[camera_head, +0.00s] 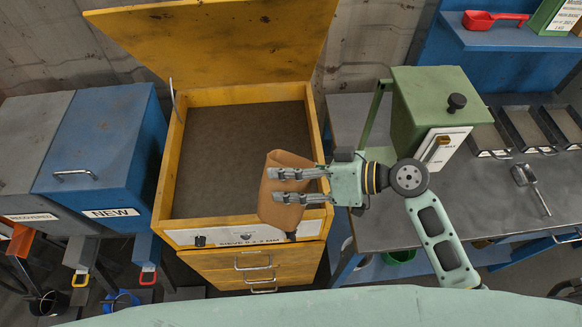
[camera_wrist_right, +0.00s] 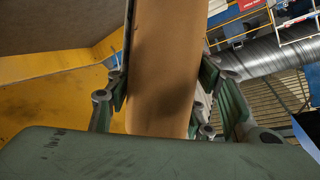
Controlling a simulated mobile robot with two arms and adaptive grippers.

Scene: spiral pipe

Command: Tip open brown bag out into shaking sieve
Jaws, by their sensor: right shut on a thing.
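The brown bag (camera_head: 284,188) is held in my right gripper (camera_head: 300,186) over the front right part of the sieve. It leans a little, and I cannot see into its mouth. In the right wrist view the bag (camera_wrist_right: 163,70) fills the space between the fingers (camera_wrist_right: 165,100). The sieve (camera_head: 315,120) is a yellow box with its lid (camera_head: 215,40) raised at the back and a dark, flat bed (camera_head: 235,135) inside. No material shows on the bed. Whether it shakes cannot be told. My left gripper is not in view.
A blue bin (camera_head: 100,145) marked NEW and a grey bin (camera_head: 30,150) stand at the left. At the right, a green hopper (camera_head: 430,105) stands on a grey bench (camera_head: 390,225) with trays and a metal scoop (camera_head: 528,182). A red scoop (camera_head: 490,19) lies on the shelf.

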